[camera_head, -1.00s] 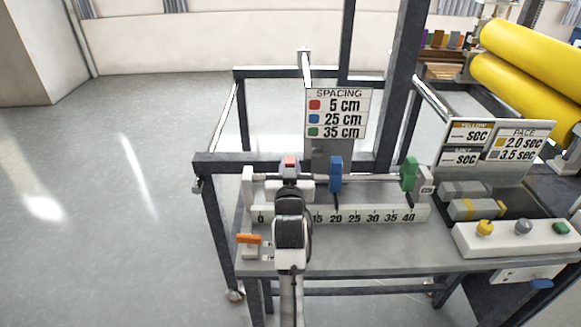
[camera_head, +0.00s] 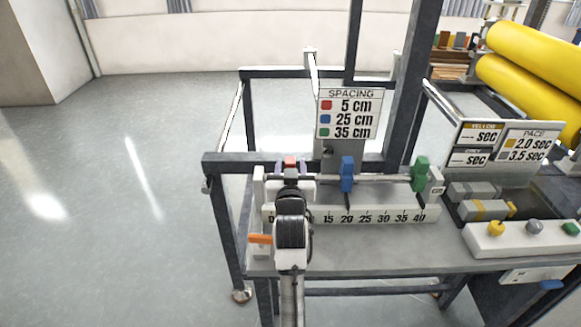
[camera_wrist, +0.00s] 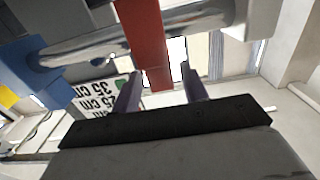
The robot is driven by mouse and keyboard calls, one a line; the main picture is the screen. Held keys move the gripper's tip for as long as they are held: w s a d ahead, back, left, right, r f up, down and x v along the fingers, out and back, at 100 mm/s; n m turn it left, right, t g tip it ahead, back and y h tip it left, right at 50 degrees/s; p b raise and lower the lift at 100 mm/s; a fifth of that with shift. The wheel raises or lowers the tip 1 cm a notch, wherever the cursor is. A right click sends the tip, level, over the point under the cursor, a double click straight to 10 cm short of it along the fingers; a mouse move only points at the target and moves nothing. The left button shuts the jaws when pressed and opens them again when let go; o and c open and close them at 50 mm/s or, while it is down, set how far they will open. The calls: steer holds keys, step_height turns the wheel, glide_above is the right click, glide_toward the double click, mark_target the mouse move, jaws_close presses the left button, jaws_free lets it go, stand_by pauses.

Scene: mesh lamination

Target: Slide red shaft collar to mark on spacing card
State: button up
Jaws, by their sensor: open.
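The red shaft collar (camera_head: 290,161) sits on the horizontal shaft (camera_head: 385,179) near the left end of the ruler (camera_head: 390,215). In the wrist view the collar (camera_wrist: 146,38) hangs on the shiny shaft. My gripper (camera_head: 291,169) is at the red collar, with one finger on either side of it. In the wrist view my open gripper (camera_wrist: 160,82) shows a gap beside the collar. The spacing card (camera_head: 348,113) lists red 5 cm, blue 25 cm and green 35 cm. My arm hides the ruler marks below the red collar.
A blue collar (camera_head: 347,174) is near the 20 mark and a green collar (camera_head: 420,174) near 40. An orange handle (camera_head: 260,239) is left of my arm. A button box (camera_head: 520,239) and yellow rollers (camera_head: 530,75) stand at right.

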steer(key=s+p, duration=0.1)
steer(key=s, duration=1.2)
steer(key=shift+s, duration=0.4)
